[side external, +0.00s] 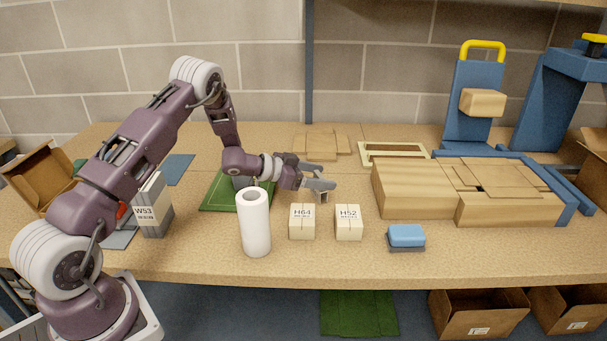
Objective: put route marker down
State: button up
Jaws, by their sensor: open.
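My gripper (324,178) is open above the middle of the table, behind and above two small cream blocks. One block is labelled H64 (302,223) and the other H52 (348,224); they stand upright side by side with a gap between them. A white block labelled W53 (152,212) stands at the left, partly behind my arm. I cannot tell which thing is the route marker. No held object is clear between the fingers, and the area just under them is partly hidden.
A white paper roll (256,228) stands left of H64, near a green mat (222,196). A blue sponge-like block (406,235) lies right of H52. Wooden boards (415,195) and blue stands (472,105) fill the right. An open carton (42,178) is far left. The front middle edge is clear.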

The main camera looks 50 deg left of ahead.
jog(key=v, duration=1)
notch_tip(320, 180, up, 9)
jog(key=w+y, duration=0.2)
jog(key=y, duration=0.2)
jog(key=s+d+r+n+g+y, duration=0.1)
jog(key=s+d+r+n+y, duration=0.2)
jog(key=s+r, duration=0.5)
jog(key=s+d+g, duration=0.2)
jog(key=s+d, duration=0.2)
jog(key=s, duration=0.5)
jog(key=s+d+n+g+h, duration=0.1)
jog(key=s+d+g, duration=0.1)
jog(key=s+d, duration=0.3)
jog(key=s+d+g+h, duration=0.1)
jog(key=s+d, duration=0.3)
jog(key=s, duration=0.9)
jog(key=shift+s+d+g, duration=0.3)
jog(key=shift+s+g, duration=0.1)
jog(key=shift+g, duration=0.1)
